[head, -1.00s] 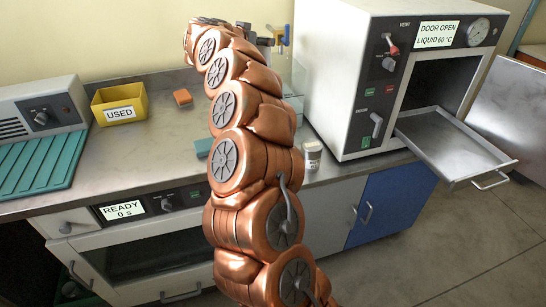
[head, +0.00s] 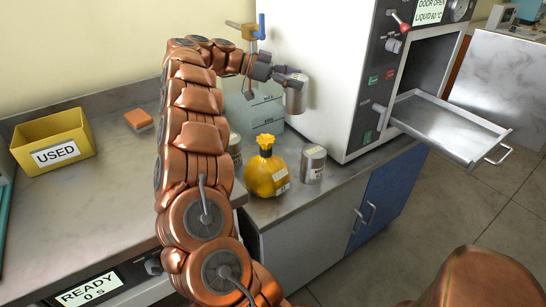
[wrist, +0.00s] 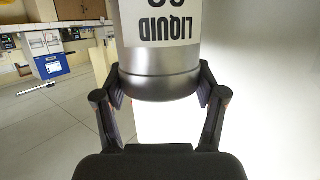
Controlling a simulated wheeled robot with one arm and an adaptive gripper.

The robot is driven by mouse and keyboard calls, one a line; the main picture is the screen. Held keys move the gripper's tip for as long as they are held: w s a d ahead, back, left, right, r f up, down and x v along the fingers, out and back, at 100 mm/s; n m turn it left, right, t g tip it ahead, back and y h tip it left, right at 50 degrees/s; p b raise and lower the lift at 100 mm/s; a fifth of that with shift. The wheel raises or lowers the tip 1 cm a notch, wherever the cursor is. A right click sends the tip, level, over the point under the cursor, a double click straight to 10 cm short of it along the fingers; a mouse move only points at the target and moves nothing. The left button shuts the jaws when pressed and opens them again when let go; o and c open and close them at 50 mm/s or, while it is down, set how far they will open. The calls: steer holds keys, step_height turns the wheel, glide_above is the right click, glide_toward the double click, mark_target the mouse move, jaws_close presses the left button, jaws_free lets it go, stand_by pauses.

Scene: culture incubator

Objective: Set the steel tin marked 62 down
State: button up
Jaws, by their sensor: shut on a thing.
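My gripper (head: 282,74) is shut on a steel tin (head: 296,97) and holds it upright above the counter, close to the left side of the white incubator. In the wrist view the tin (wrist: 160,83) sits between the two fingers (wrist: 160,95). Its white label reads LIQUID upside down, and the number is cut off by the frame edge. A second steel tin (head: 313,163) with a label stands on the counter near the front edge. Another tin (head: 235,150) is half hidden behind my arm. I cannot read their labels.
A yellow bottle (head: 266,172) stands left of the standing tin. A teal box (head: 254,114) is behind it. The white incubator (head: 330,60) has its door open and a metal tray (head: 440,125) pulled out. A yellow USED bin (head: 52,143) and orange sponge (head: 138,119) are at left.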

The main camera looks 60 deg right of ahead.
step_height(320, 180, down, 17)
steer(key=b, duration=0.2)
stand_by(0.4)
steer(key=shift+f, duration=0.1)
steer(key=o, duration=1.3)
steer(key=shift+c, duration=0.2)
steer(key=v, duration=0.7)
steer(key=shift+w, duration=0.2)
steer(key=shift+a, duration=0.15)
